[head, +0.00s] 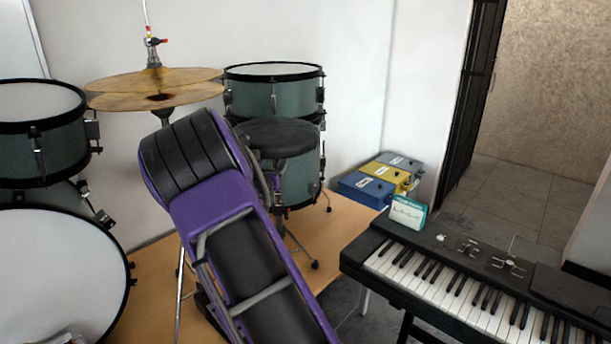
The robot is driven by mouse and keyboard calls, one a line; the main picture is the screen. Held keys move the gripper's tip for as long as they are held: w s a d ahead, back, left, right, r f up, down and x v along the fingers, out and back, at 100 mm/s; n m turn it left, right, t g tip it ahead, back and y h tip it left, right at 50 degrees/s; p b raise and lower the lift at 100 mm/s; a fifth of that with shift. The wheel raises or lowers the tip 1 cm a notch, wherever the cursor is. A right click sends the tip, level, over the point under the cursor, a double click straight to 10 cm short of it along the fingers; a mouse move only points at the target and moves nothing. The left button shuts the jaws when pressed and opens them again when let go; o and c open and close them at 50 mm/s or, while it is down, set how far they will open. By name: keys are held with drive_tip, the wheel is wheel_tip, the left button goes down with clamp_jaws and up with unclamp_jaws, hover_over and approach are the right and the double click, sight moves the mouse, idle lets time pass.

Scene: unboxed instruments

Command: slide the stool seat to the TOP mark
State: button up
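The stool has a round black seat (278,138), level, in front of a grey-green drum. Its post and legs (287,240) show below, on the wooden floor. My purple and black arm crosses the middle of the view and covers the left side of the stool and part of its post. Small grey and dark parts (270,182) show at the arm's right edge just under the seat. I cannot tell whether they belong to my gripper or to the stool. My gripper's fingers cannot be made out. No TOP mark can be made out.
A drum (273,90) stands behind the seat, with cymbals (155,88) to its left. More drums (62,265) stand at the left. A keyboard (480,280) with a small box (408,213) on it fills the lower right. Coloured pedals (365,188) lie by the wall.

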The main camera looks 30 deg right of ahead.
drive_tip(key=v, duration=0.9)
drive_tip(key=shift+a, duration=0.1)
idle(0.4)
